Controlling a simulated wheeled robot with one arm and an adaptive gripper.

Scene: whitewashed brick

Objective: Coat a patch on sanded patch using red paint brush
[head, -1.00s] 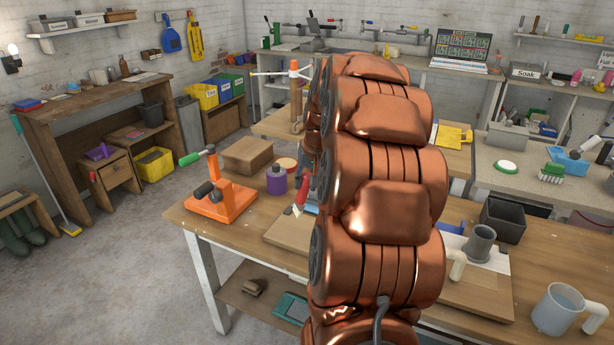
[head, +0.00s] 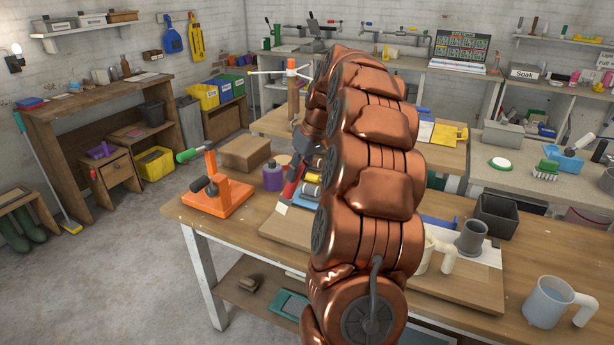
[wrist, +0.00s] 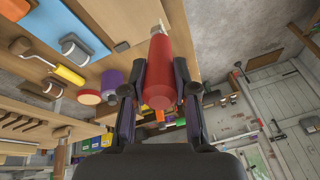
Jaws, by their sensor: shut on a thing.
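The red paint brush (wrist: 160,75) is between my gripper's fingers (wrist: 158,90) in the wrist view, its handle end toward the camera. In the head view the red handle (head: 293,184) slants down to a pale tip (head: 282,209) over the left part of a wooden board (head: 284,228). My gripper (head: 303,165) is shut on the handle there, partly hidden by my arm. I cannot tell whether the tip touches the board.
An orange stand (head: 222,197) with a green handle and a purple can (head: 273,179) stand left of the brush. Small rollers (head: 311,183) lie close on its right. The table's front left is clear.

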